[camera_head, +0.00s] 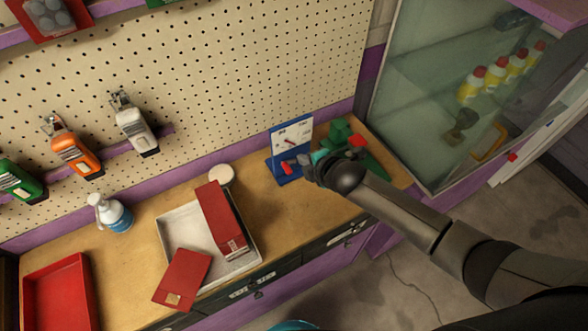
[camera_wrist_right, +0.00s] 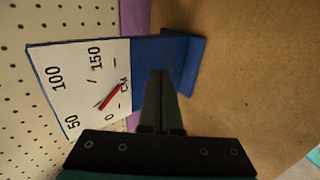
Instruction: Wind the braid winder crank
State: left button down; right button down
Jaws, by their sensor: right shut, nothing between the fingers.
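The braid winder (camera_head: 291,136) is a blue stand with a white dial plate at the back of the workbench. In the right wrist view, its dial (camera_wrist_right: 85,80) carries numbers, the letters CM and a red needle. Its blue base (camera_wrist_right: 180,55) lies beyond my fingertips. A small red piece (camera_head: 287,168), possibly the crank's knob, shows at the front of the winder; the rest of the crank cannot be made out. My right gripper (camera_head: 304,160) is shut and empty, close in front of the winder; its fingers (camera_wrist_right: 158,75) overlap the base in view. Contact cannot be told.
Green and red objects (camera_head: 340,135) stand right of the winder, close to my right arm. A white tray (camera_head: 167,236) with red boxes, a spray bottle (camera_head: 113,215) and a red tray (camera_head: 30,290) are to the left. A glass cabinet (camera_head: 420,100) stands at right.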

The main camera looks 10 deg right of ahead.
jog(key=shift+w+d+f, duration=0.2)
jog(key=shift+d+f, duration=0.05)
jog(key=shift+d, duration=0.2)
jog(key=shift+a, duration=0.1)
jog(key=shift+s+a+r+p, duration=0.15)
jog(key=shift+a+r+p, duration=0.05)
jog(key=shift+p, duration=0.1)
jog(key=s, duration=0.1)
jog(key=s+d+p, duration=0.1)
jog(key=s, duration=0.1)
jog(key=shift+s+d, duration=0.25)
jog(key=shift+s, duration=0.35)
jog(key=shift+s+d, duration=0.25)
jog(key=shift+s, duration=0.35)
jog(key=shift+s+d, duration=0.25)
jog(key=shift+s, duration=0.35)
